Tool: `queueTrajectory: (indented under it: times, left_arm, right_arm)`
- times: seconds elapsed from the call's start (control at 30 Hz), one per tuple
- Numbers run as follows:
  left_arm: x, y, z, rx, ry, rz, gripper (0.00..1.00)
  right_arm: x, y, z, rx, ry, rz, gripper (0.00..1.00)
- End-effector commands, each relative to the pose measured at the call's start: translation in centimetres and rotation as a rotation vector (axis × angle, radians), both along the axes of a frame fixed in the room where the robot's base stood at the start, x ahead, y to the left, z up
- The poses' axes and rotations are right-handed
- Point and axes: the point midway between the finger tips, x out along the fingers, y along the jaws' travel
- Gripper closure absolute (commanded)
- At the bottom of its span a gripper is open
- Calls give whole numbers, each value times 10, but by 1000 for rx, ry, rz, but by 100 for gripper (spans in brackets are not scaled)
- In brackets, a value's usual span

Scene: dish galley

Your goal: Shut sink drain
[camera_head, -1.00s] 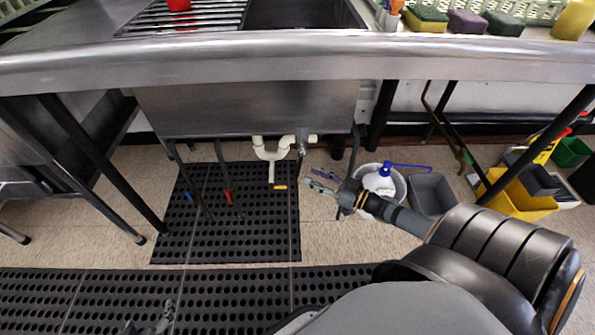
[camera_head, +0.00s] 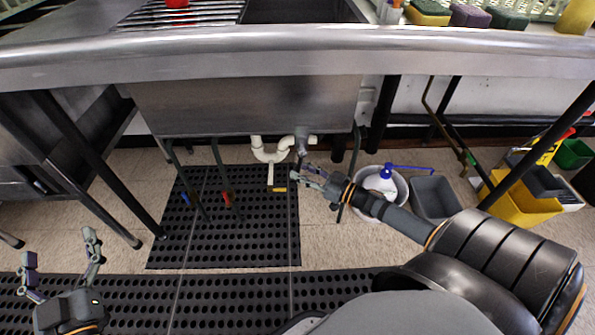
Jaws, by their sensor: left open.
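The steel sink basin (camera_head: 245,106) hangs under the counter, with a white drain pipe (camera_head: 270,155) below it. A grey fitting (camera_head: 304,141) with a thin part hanging down is at the pipe's right end. A small yellow-tipped piece (camera_head: 279,189) shows at the lower end of the white pipe. My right gripper (camera_head: 297,174) is under the sink, just below the grey fitting and right of the yellow tip. Its fingers look apart and empty; whether they touch the hanging part cannot be told. My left gripper (camera_head: 60,250) is open and empty at the lower left.
Supply hoses with a blue handle (camera_head: 186,197) and a red handle (camera_head: 227,199) hang left of the pipe. A white bucket (camera_head: 398,193), a grey bin (camera_head: 434,198) and a yellow mop bucket (camera_head: 520,202) stand at right. The counter edge (camera_head: 300,60) overhangs; table legs flank the space.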

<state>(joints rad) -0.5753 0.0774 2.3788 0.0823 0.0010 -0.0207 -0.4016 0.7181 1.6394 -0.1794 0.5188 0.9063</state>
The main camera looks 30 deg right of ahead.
Motion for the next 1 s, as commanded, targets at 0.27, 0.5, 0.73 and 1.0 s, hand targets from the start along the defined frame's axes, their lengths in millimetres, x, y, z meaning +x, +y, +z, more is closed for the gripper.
queueTrajectory:
  times: [0.27, 0.5, 0.73, 1.0]
  left_arm:
    - [-15, -1, 67, 7, -290, -1, 17]
    - [-32, -2, 103, 10, -456, -4, 17]
    - [-36, -2, 112, 11, -496, -5, 17]
    - [-36, -2, 112, 11, -495, -5, 17]
  right_arm:
    - [11, 6, -1, 1, -2, 1, 64]
    - [17, 8, -1, 0, -1, 0, 64]
    - [19, 9, 0, 0, -1, -1, 64]
    - [19, 9, 0, 0, 0, -1, 79]
